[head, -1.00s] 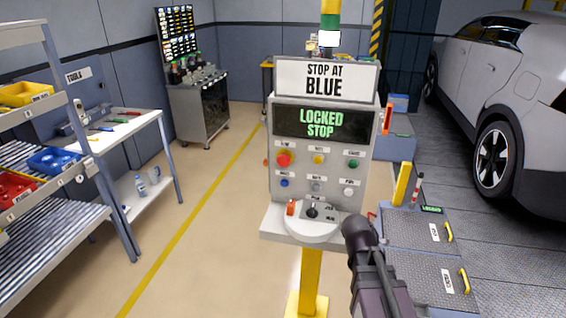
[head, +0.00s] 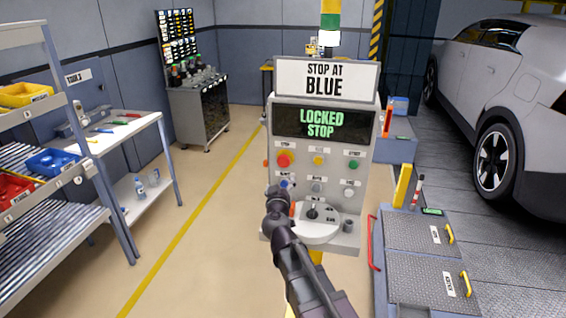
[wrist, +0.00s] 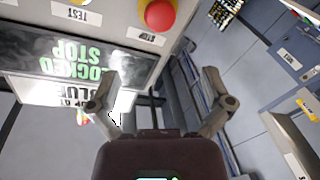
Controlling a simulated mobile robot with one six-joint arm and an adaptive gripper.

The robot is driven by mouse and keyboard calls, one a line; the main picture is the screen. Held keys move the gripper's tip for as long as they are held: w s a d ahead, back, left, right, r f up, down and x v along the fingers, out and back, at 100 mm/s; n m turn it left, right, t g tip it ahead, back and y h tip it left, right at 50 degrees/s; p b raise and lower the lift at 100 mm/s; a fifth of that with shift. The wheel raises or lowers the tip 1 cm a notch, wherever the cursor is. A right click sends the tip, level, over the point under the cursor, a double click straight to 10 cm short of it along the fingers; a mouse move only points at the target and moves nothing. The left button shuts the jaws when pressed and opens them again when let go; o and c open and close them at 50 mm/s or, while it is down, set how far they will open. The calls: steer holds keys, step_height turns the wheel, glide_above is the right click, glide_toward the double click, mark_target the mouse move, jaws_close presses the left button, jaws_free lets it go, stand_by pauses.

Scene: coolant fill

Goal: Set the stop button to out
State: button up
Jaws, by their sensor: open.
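The red stop button (head: 284,160) is a round mushroom head at the upper left of the grey control panel (head: 375,160), under a small label. In the wrist view the red stop button (wrist: 160,14) is at the top edge, large and partly cut off, beyond my fingertips. My gripper (wrist: 162,85) is open and empty, its two fingers apart below the button in that view. In the head view my arm reaches up in front of the panel's lower left, below the button. Whether the button is pressed in or out I cannot tell. The display (head: 320,123) reads "LOCKED STOP".
A yellow button (head: 318,160), green button (head: 354,165), blue button (head: 285,183) and white button (head: 349,193) are close by. A selector (head: 313,213) sits on the ledge below. Shelves stand left, a car (head: 510,90) right. The floor between shelves and panel is clear.

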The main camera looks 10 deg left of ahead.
mark_target(283, 162)
stand_by(0.4)
steer(key=w, duration=0.4)
steer(key=w+a, duration=0.1)
steer(key=w, duration=0.4)
steer(key=w+a, duration=0.1)
steer(key=w, duration=0.3)
steer(key=shift+w, duration=0.35)
